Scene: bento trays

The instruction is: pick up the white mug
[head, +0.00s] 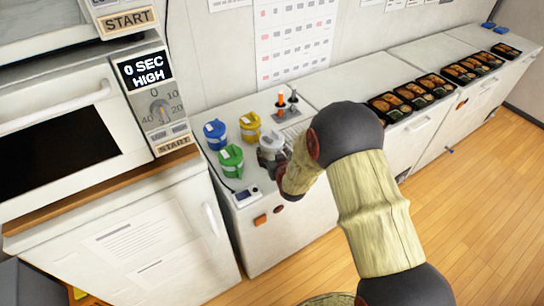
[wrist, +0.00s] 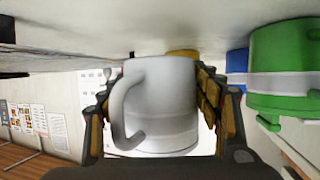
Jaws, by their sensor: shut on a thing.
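The white mug (wrist: 165,105) is between the two fingers of my gripper (wrist: 155,110) in the wrist view, with its handle on the left side of that picture. The fingers press on it from both sides. In the head view the white mug (head: 271,143) shows at the end of my arm, beside the green mug (head: 230,162). My gripper (head: 284,152) is partly hidden there by my own arm. Whether the mug touches the counter cannot be told.
A blue mug (head: 215,134) and a yellow mug (head: 250,127) stand close by on the counter. A small device (head: 245,196) lies near the front edge. Two upright items (head: 287,104) stand behind. Several bento trays (head: 412,93) line the counters to the right. A microwave (head: 75,130) is at left.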

